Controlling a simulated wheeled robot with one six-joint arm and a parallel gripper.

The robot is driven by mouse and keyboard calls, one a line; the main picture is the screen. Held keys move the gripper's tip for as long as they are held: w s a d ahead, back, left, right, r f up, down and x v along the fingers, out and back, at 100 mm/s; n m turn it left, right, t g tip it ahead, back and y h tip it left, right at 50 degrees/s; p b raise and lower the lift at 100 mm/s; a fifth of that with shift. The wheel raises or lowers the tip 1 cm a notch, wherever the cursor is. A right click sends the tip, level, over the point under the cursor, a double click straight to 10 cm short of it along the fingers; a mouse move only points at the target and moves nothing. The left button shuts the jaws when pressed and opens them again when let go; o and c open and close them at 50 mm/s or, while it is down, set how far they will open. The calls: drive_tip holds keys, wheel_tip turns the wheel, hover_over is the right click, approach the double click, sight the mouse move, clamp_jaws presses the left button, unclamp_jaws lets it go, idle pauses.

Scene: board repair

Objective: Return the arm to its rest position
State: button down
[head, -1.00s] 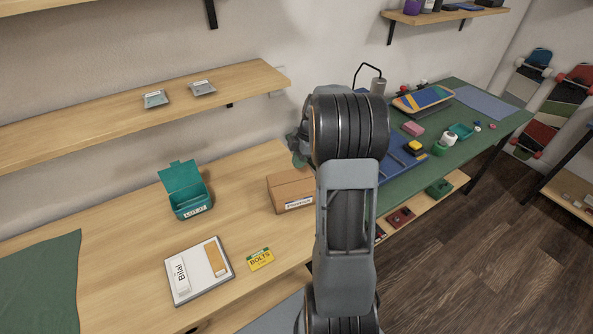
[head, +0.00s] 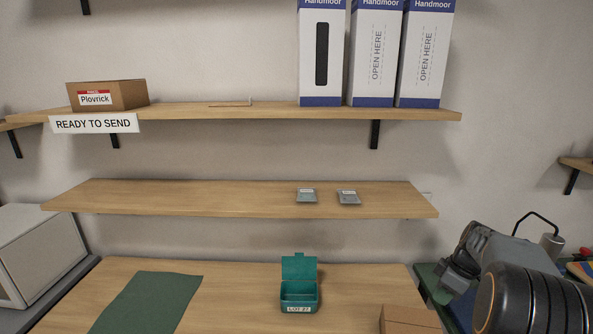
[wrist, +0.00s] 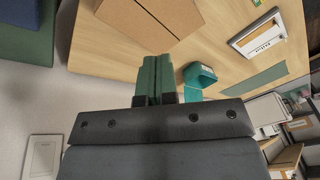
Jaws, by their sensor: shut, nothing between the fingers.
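My arm shows at the lower right of the head view, large and close, with the gripper end (head: 457,278) beyond the dark joint, over the edge of the green bench top. In the wrist view my gripper (wrist: 156,62) has its two green fingers together with nothing between them. A cardboard box (wrist: 150,20) is just past the fingertips in that view, apart from them as far as I can tell.
The wooden table (head: 235,290) bears a teal open bin (head: 299,293), a green mat (head: 150,302) and the cardboard box (head: 408,320). Above it are a shelf with two small grey packets (head: 348,198) and a higher shelf with a Plovrick box (head: 108,95) and tall Handmoor boxes (head: 376,55).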

drive_tip(key=s+a+r+m+t+h+p, duration=0.1)
drive_tip(key=s+a+r+m, duration=0.1)
drive_tip(key=s+a+m, duration=0.2)
drive_tip(key=s+a+r+m+t+h, duration=0.1)
drive_tip(key=s+a+r+m, duration=0.2)
drive_tip(key=s+a, duration=0.8)
drive_tip(key=a+m, duration=0.1)
drive_tip(key=a, duration=0.6)
drive_tip(key=shift+m+t+h+p, duration=0.3)
drive_tip(key=shift+t+h+p, duration=0.05)
drive_tip(key=shift+t+h, duration=0.05)
